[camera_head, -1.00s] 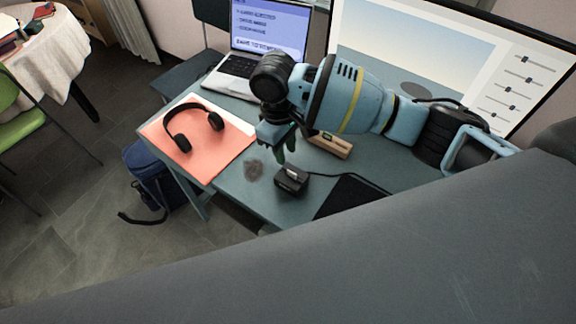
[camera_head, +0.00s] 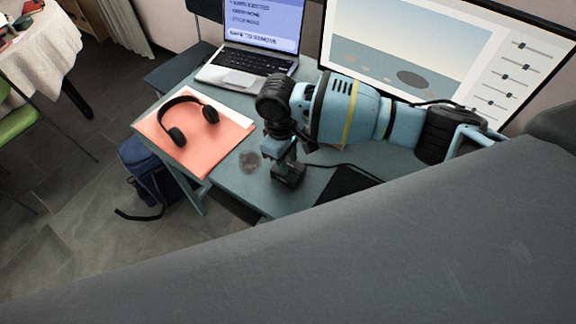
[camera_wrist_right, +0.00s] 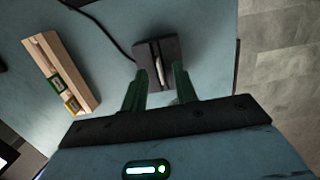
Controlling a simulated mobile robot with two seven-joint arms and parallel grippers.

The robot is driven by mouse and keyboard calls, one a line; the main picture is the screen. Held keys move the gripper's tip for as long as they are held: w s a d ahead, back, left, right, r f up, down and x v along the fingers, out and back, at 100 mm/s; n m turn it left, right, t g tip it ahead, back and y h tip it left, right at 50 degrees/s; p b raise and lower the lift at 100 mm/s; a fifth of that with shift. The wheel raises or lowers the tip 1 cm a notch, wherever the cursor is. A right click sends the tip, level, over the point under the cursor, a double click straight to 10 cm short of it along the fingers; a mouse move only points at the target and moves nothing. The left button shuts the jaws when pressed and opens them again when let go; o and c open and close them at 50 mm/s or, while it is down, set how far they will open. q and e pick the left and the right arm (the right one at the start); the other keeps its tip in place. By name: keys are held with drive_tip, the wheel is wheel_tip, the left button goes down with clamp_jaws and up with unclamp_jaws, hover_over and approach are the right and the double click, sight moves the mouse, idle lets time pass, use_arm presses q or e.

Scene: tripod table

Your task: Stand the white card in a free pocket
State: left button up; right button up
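The white card (camera_wrist_right: 159,70) stands on edge in a small black block (camera_wrist_right: 171,48); the block also shows in the head view (camera_head: 290,181). My right gripper (camera_wrist_right: 161,77) points down at it, fingers open, one on each side of the card, with visible gaps; I cannot tell whether it touches. In the head view my right gripper (camera_head: 284,164) hides the card and part of the block. A light wooden holder (camera_wrist_right: 45,58) with pockets stands left of the block in the wrist view, with a green and a yellow item in its near part. My left gripper is out of view.
A cable (camera_head: 340,164) runs from the block. A black mat (camera_head: 345,185), headphones (camera_head: 190,121) on an orange sheet (camera_head: 215,142), a laptop (camera_head: 247,65) and a large monitor (camera_head: 400,60) share the blue-grey table. A dark smudge (camera_head: 250,161) marks its surface.

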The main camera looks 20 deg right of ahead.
drive_tip(key=shift+f, duration=0.35)
drive_tip(key=shift+c, duration=0.3)
clamp_jaws()
drive_tip(key=shift+r, duration=0.1)
drive_tip(key=shift+r, duration=0.4)
wheel_tip(320, 180, up, 3)
drive_tip(key=shift+a+r, duration=0.1)
drive_tip(key=shift+a, duration=0.05)
drive_tip(key=s+a, duration=0.7)
drive_tip(key=a, duration=0.7)
drive_tip(key=shift+s+r, duration=0.2)
drive_tip(key=shift+r, duration=0.25)
